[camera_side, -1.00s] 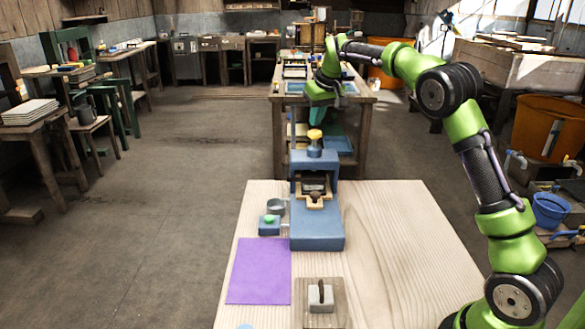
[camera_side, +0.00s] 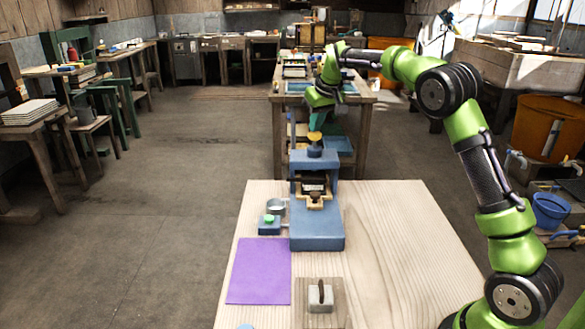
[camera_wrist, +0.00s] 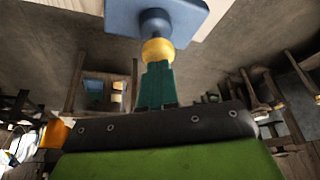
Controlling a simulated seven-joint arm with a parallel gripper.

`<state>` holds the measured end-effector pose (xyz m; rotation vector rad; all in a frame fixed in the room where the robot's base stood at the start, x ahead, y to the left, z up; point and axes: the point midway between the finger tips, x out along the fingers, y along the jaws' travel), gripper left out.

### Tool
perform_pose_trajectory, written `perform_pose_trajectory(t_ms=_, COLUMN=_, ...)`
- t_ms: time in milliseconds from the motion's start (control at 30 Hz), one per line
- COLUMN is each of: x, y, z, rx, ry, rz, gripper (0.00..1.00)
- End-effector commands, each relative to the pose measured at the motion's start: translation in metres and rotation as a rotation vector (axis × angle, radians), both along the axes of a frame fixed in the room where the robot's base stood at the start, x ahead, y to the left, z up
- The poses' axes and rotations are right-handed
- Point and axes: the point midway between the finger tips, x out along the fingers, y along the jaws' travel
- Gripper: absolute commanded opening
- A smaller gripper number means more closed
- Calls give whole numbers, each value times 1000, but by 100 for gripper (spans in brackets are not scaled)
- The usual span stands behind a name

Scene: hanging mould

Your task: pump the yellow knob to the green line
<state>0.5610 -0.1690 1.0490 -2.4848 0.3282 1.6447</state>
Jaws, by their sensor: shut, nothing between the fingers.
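The yellow knob (camera_side: 314,136) tops the blue press (camera_side: 318,228) on the pale wooden table. My gripper (camera_side: 317,122) is above the knob, pointing down, its teal fingers shut with nothing between them. In the wrist view the shut fingertips (camera_wrist: 158,66) meet the yellow knob (camera_wrist: 158,50) and appear to touch it. The knob sits on a blue post over the press's blue top plate (camera_wrist: 185,12). I cannot make out the green line in either view.
A small blue box with a green button (camera_side: 269,219) and a grey ring (camera_side: 276,206) stand left of the press. A purple mat (camera_side: 258,271) lies in front, beside a grey block (camera_side: 320,297) on a wooden board. The table's right side is clear.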

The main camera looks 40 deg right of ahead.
Motion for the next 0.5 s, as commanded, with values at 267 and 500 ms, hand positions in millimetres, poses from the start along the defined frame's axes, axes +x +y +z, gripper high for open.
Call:
perform_pose_trajectory(t_ms=267, x=0, y=1, z=-11, rx=3, ry=2, rz=1, gripper=0)
perform_pose_trajectory(t_ms=500, x=0, y=1, z=-19, rx=3, ry=3, rz=1, gripper=0)
